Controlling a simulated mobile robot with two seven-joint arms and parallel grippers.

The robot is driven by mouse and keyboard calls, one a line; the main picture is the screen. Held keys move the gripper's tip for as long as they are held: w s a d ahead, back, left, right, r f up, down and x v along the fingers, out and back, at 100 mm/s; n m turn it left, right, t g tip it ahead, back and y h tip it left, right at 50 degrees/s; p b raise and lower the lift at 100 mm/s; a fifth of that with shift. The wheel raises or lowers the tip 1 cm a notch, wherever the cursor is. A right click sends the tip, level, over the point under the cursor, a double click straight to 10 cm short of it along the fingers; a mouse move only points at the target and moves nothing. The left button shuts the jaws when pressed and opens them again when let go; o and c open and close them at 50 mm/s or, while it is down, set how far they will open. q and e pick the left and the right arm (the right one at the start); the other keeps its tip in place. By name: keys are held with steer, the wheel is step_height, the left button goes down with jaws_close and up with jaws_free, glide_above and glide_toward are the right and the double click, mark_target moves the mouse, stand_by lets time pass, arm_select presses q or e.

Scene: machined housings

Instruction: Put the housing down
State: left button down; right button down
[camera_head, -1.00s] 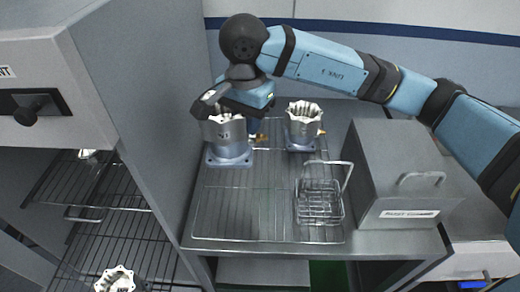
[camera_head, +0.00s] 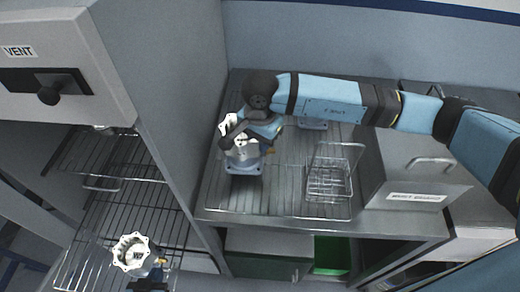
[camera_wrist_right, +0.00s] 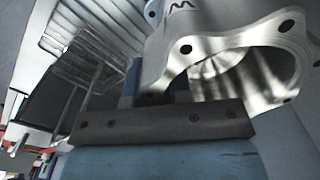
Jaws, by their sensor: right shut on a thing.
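A silver housing (camera_head: 243,155) with a scalloped top and a square flange is over the left part of the wire rack (camera_head: 285,200) on the bench. My right gripper (camera_head: 238,138) is shut on its upper part. I cannot tell whether its flange touches the rack. In the right wrist view the housing (camera_wrist_right: 225,50) fills the upper right, with its flange holes and hollow inside showing. A dark shape at the bottom left, by another housing (camera_head: 133,254), may be my left gripper (camera_head: 147,285); its jaws cannot be made out.
Another housing's flange (camera_head: 313,124) shows on the rack behind my right arm, which hides its top. A wire basket (camera_head: 330,182) stands at the rack's right, beside a grey box (camera_head: 420,172). A tall cabinet (camera_head: 185,90) rises close on the left. Bare rack lies in front of the held housing.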

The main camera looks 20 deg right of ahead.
mark_target(260, 163)
steer(key=shift+f+p, duration=0.45)
steer(key=shift+f, duration=1.9)
steer(key=shift+f+b, duration=0.2)
steer(key=shift+b, duration=0.1)
steer(key=c, duration=1)
jaws_free()
steer(key=shift+r+p, duration=0.3)
steer(key=shift+p, duration=0.1)
step_height(260, 163, up, 10)
steer(key=shift+r+b, duration=0.25)
steer(key=shift+b, duration=0.95)
steer(key=shift+r, duration=0.6)
